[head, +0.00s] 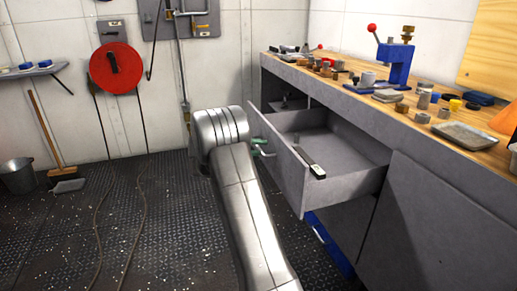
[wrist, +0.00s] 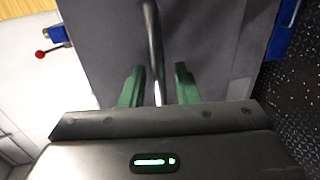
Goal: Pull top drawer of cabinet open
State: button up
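The grey cabinet (head: 425,215) stands at the right under a wooden worktop. Its top drawer (head: 345,150) is pulled well out, and its inside shows bare grey. My gripper (head: 262,147) is at the outer face of the drawer front (head: 285,170), with its green fingers partly hidden by my arm. In the wrist view, my gripper (wrist: 160,88) has its two green fingers apart, one on each side of the dark bar handle (wrist: 153,40). Gaps show between the handle and both fingers. The handle is hardly visible in the head view.
A dark strip with a pale end (head: 310,163) lies along the drawer front's top edge. A blue thing (head: 330,245) shows below the drawer. The worktop (head: 470,140) holds many small parts and a blue press (head: 395,62). Open deck (head: 150,220) lies left of my arm.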

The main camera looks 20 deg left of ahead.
jog(key=p+v, duration=0.3)
jog(key=v, duration=1.1)
jog(key=shift+p, duration=0.35)
jog(key=shift+d, duration=0.1)
jog(key=b+x, duration=0.3)
jog(key=x, duration=1.1)
jog(key=shift+b, duration=0.35)
